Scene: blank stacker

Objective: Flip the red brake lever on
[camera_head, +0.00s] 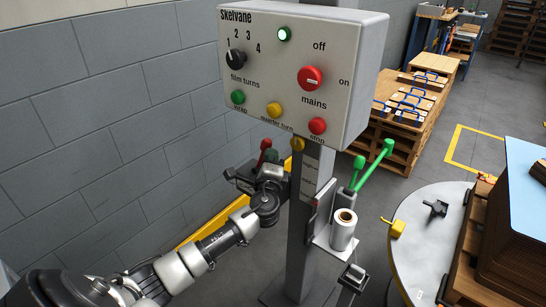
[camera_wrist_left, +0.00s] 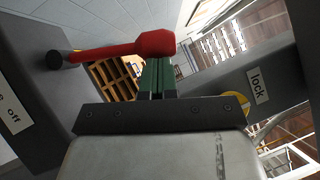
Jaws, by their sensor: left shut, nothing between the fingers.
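The red brake lever (camera_wrist_left: 112,49) runs across the upper left of the left wrist view, from a dark pivot to a thick red end. A label reading "off" (camera_wrist_left: 14,121) is on the grey housing to its left. In the head view my left gripper (camera_head: 270,158) is beside the post, partly hidden. My right gripper is not in view.
The grey post (camera_head: 303,235) carries a control box (camera_head: 290,70) above my left arm. Green handles (camera_head: 375,162) and a film roll (camera_head: 343,228) are right of it. A "lock" label (camera_wrist_left: 258,85) is on a grey part at right. A round turntable (camera_head: 410,225) stands right.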

